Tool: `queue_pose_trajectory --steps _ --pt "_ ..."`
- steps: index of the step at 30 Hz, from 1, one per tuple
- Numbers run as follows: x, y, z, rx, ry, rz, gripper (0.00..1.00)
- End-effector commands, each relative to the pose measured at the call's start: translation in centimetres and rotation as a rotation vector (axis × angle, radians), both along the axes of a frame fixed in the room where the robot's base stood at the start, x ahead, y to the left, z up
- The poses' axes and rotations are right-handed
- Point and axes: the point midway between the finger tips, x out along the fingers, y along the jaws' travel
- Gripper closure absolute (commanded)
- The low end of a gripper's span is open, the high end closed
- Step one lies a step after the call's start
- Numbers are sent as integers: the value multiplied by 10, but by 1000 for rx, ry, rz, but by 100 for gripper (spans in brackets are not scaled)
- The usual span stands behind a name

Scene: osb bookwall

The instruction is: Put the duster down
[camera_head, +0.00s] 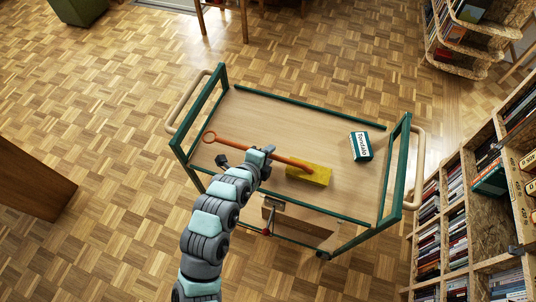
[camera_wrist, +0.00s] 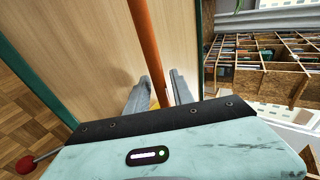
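The duster has a long orange handle with a ring at its left end and a yellow block-shaped head (camera_head: 309,174). My gripper (camera_head: 268,152) is at the middle of the handle, near the cart's front edge. In the wrist view the handle (camera_wrist: 146,40) runs between the two fingers of my gripper (camera_wrist: 160,85), which close in on both sides of it. A bit of yellow shows between them. I cannot tell whether the head touches the cart top.
A white and green box (camera_head: 360,146) stands on the right part of the cart top. The back and middle of the top are clear. The cart has tan side handles (camera_head: 419,160). Bookshelves (camera_head: 470,195) stand close on the right. Open parquet floor lies left.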

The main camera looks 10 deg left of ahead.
Motion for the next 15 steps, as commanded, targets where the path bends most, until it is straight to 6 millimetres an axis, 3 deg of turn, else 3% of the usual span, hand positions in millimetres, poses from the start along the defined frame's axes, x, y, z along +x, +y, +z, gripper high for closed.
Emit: queue_pose_trajectory --steps 3,15 --pt "0 0 0 0 0 0 63" --pt "-8 4 8 1 -1 4 63"
